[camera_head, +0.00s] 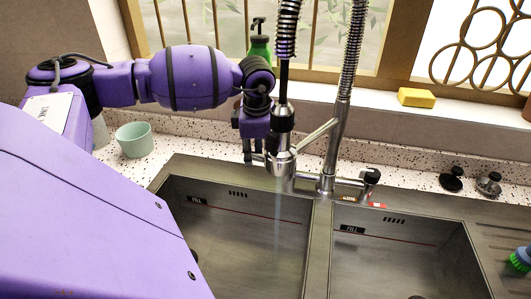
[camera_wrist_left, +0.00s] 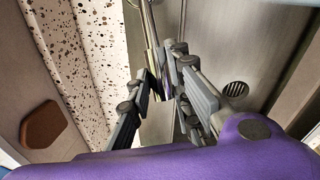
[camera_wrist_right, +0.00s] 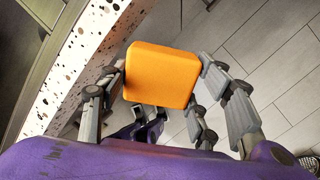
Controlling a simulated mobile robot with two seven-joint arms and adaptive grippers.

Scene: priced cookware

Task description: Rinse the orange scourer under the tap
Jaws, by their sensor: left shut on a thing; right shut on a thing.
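The orange scourer (camera_wrist_right: 162,75) shows in the right wrist view, held between the fingers of my right gripper (camera_wrist_right: 160,92) above a tiled floor beside the counter edge. Neither shows in the head view. The metal tap (camera_head: 280,158) has a spring hose and hangs over the left sink basin (camera_head: 215,235); a faint stream of water (camera_head: 277,215) runs down from it. My left gripper (camera_head: 250,152) is at the tap's left side. In the left wrist view its fingers (camera_wrist_left: 161,80) close around a thin metal part; which part of the tap is unclear.
A second basin (camera_head: 385,255) lies to the right. A mint cup (camera_head: 134,141) stands on the speckled counter at left. A green bottle (camera_head: 260,48) and a yellow sponge (camera_head: 416,97) are on the sill. A green brush (camera_head: 521,259) is at the right edge.

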